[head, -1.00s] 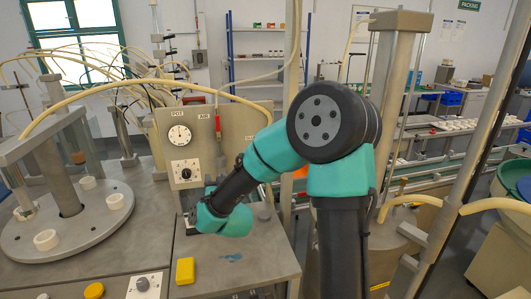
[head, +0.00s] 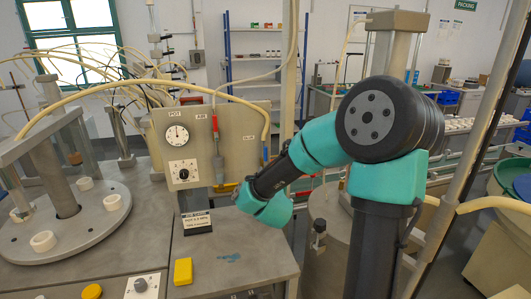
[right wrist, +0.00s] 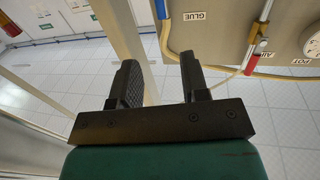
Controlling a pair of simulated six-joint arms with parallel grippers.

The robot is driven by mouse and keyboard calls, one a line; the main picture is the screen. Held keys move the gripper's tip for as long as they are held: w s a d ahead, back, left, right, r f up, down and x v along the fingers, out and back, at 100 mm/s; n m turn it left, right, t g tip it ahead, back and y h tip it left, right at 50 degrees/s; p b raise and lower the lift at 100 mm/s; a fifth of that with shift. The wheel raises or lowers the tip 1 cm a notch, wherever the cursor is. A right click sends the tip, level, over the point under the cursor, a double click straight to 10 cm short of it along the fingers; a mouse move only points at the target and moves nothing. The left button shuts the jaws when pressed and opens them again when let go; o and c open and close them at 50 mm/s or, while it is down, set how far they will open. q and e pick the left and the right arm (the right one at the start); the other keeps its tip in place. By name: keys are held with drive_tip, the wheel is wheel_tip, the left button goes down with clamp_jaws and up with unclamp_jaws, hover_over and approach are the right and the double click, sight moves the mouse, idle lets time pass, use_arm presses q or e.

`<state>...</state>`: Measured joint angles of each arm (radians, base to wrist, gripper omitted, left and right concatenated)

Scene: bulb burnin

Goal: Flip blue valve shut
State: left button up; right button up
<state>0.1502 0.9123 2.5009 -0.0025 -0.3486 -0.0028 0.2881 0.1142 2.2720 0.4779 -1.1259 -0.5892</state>
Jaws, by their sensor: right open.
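The blue valve lever (right wrist: 161,10) shows in the right wrist view at the top edge, left of the GLUE label, in line with the yellow hose; part of it is cut off. My right gripper (right wrist: 158,85) is open and empty, its two fingers apart below the lever in that picture and not touching it. In the head view my right arm reaches in from the right, beside the grey panel (head: 205,160), and its wrist hides the fingers. My left gripper is not in view.
A red-handled valve (head: 215,127) hangs under the AIR label, left of GLUE in the head view. A gauge (head: 177,135) and dial sit on the panel. A small sign (head: 197,222) and yellow block (head: 183,271) stand on the bench. A post (head: 290,70) rises right of the panel.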

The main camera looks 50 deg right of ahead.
sight(266, 152)
drive_tip(key=x, duration=1.6)
drive_tip(key=shift+w+f, duration=0.1)
clamp_jaws()
